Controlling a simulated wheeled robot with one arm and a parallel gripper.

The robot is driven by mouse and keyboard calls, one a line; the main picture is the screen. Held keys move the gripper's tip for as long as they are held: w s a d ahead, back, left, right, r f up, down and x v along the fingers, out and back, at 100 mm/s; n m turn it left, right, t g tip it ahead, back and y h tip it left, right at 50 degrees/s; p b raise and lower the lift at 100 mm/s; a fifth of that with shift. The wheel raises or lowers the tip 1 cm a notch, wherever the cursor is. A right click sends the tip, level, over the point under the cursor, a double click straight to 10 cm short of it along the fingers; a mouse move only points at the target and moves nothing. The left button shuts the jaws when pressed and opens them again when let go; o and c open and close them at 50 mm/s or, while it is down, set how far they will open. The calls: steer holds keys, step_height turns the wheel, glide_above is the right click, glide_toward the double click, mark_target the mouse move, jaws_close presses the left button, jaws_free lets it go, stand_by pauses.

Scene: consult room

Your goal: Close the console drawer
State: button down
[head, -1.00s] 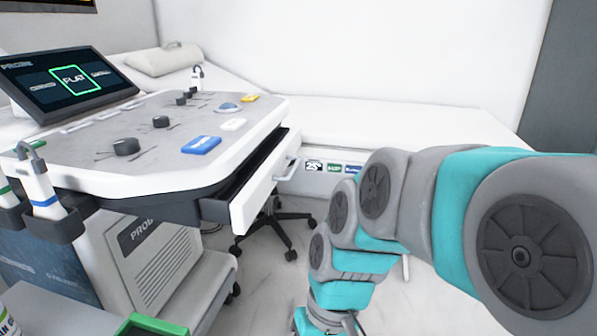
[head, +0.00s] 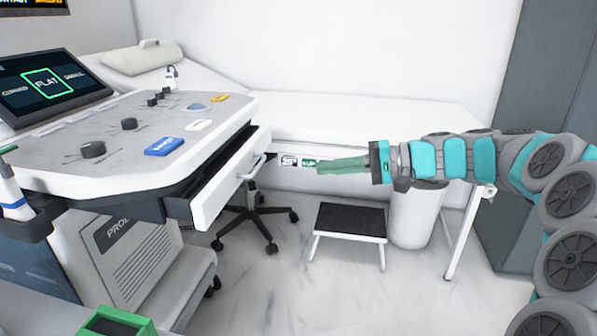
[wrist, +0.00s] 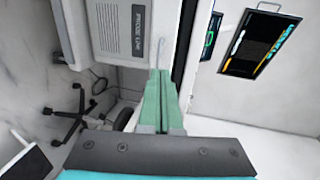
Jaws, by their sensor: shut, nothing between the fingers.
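The console (head: 130,160) stands at the left in the head view. Its drawer (head: 228,184) is pulled partly out on the right side, with a white front and a dark gap behind it. A light handle (head: 254,169) sticks out from the drawer front. My gripper (head: 319,166) has green fingers, is shut and empty, and points left toward the handle. In the head view it appears apart from the handle, to its right. The wrist view shows the shut fingers (wrist: 160,74) pointing toward the console; whether they touch anything there is unclear.
A step stool (head: 350,222) and a white bin (head: 417,215) stand below my arm. A wheeled base (head: 255,222) sits under the drawer. A white bed (head: 370,118) runs behind. A green box (head: 115,322) is at the lower left.

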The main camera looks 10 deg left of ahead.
steer(key=p, duration=0.2)
glide_toward(239, 170)
steer(key=a+f, duration=0.2)
steer(key=a, duration=0.1)
steer(key=shift+a+b, duration=0.15)
steer(key=shift+b, duration=0.15)
steer(key=x, duration=0.2)
steer(key=b+x, duration=0.1)
steer(key=r+x, duration=0.1)
steer(key=x, duration=0.1)
steer(key=shift+a+f, duration=0.1)
steer(key=shift+a, duration=0.3)
steer(key=shift+w+a, duration=0.1)
steer(key=shift+a, duration=0.35)
